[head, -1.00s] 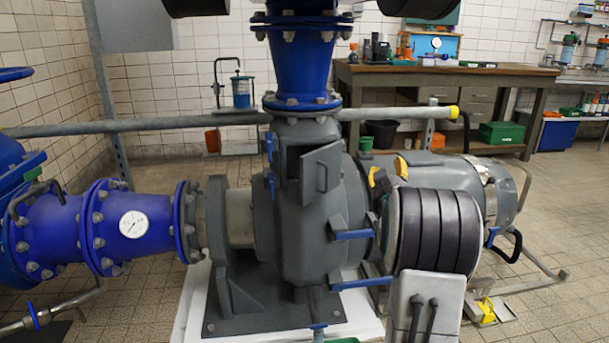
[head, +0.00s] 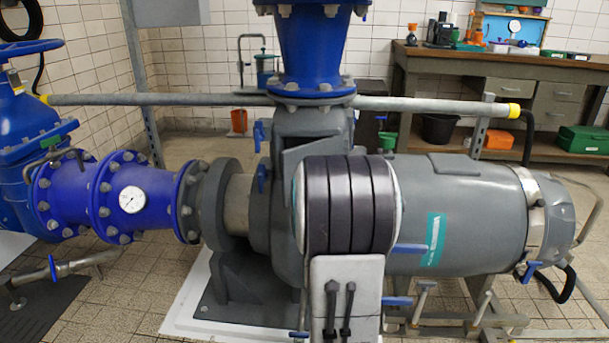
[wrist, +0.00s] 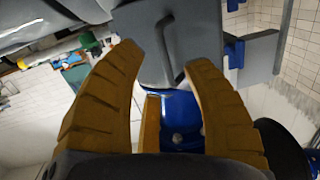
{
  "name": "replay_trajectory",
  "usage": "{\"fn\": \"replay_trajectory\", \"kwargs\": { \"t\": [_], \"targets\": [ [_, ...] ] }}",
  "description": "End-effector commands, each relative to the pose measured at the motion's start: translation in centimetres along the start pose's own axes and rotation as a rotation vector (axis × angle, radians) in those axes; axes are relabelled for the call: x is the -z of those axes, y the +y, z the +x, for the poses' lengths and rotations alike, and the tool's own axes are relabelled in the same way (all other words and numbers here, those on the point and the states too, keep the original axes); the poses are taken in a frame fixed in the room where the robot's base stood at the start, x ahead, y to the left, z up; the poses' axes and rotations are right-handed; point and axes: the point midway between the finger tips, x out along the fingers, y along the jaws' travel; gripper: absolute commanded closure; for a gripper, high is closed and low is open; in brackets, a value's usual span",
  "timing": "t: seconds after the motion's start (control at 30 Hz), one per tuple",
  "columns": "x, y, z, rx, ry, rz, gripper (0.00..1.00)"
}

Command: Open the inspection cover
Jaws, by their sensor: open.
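The inspection cover is a flat grey plate with a bar handle; it shows close up in the wrist view (wrist: 200,32). In the head view, my arm's dark ribbed part hides the gripper and most of the cover. The grey pump casing (head: 318,125) rises behind it, so how far the cover stands open cannot be told there.
Blue flanged pipes (head: 160,204) join the pump at left, and a blue pipe (head: 315,50) rises from its top. A grey motor (head: 470,205) lies at right. A horizontal rail (head: 200,100) runs behind the pump.

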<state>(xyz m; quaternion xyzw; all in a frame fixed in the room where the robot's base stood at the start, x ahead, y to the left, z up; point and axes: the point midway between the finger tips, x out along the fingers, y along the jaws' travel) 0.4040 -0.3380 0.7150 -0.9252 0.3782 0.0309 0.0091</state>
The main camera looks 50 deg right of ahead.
Motion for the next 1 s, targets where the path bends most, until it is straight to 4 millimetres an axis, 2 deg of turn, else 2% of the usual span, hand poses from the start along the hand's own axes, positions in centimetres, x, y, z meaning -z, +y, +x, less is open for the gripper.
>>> {"fn": "replay_trajectory", "kwargs": {
  "t": [0.27,0.8,1.0],
  "targets": [
    [1.3,0.0,0.3,0.000,0.060,-0.002,0.55],
    [1.7,0.0,5.4,0.000,0.065,-0.002,0.55],
    [1.9,0.0,6.8,0.000,0.064,-0.002,0.55]
  ]
}}
